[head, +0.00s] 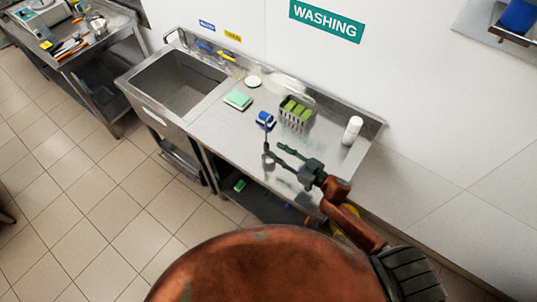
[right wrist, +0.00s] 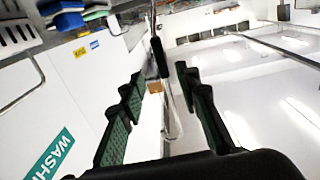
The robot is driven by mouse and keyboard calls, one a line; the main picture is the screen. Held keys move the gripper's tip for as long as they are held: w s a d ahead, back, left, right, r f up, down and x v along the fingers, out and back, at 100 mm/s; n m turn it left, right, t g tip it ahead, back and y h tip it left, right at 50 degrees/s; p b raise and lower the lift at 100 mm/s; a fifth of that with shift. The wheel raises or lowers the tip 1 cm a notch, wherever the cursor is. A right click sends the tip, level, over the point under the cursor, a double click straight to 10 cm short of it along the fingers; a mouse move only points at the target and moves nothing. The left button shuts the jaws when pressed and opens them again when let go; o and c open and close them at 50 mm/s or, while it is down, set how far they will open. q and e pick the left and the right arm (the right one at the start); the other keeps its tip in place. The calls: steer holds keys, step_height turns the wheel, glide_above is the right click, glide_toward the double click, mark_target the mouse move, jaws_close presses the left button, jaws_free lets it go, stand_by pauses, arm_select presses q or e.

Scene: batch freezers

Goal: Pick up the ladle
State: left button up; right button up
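My right gripper (head: 273,153) reaches over the steel counter at its front edge. In the right wrist view its two green-padded fingers (right wrist: 160,78) stand apart. A thin upright thing with a dark grip and a slim rod, likely the ladle (head: 267,137), shows at the fingertips. In the right wrist view its dark grip (right wrist: 158,57) lies between or just beyond the fingertips, with visible gaps on both sides. I cannot make out a bowl on it. My left gripper is not in view.
The steel counter (head: 222,128) has a sink (head: 180,82) at left. A second table (head: 80,55) with tools stands far left. The tiled floor is clear.

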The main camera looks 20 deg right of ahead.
mark_target(268, 146)
steer(key=shift+w+a+r+p, duration=0.2)
steer(key=shift+w+a, duration=0.3)
steer(key=shift+w+a+r+p, duration=0.15)
steer(key=shift+w+a, duration=0.3)
steer(key=shift+w, duration=0.05)
steer(key=x, duration=0.2)
steer(key=shift+w+a+p, duration=0.2)
steer(key=shift+w+p, duration=0.05)
steer(key=shift+p, duration=0.05)
steer(key=shift+w+a, duration=0.25)
steer(key=shift+w, duration=0.1)
steer(key=shift+w+f, duration=0.1)
jaws_close()
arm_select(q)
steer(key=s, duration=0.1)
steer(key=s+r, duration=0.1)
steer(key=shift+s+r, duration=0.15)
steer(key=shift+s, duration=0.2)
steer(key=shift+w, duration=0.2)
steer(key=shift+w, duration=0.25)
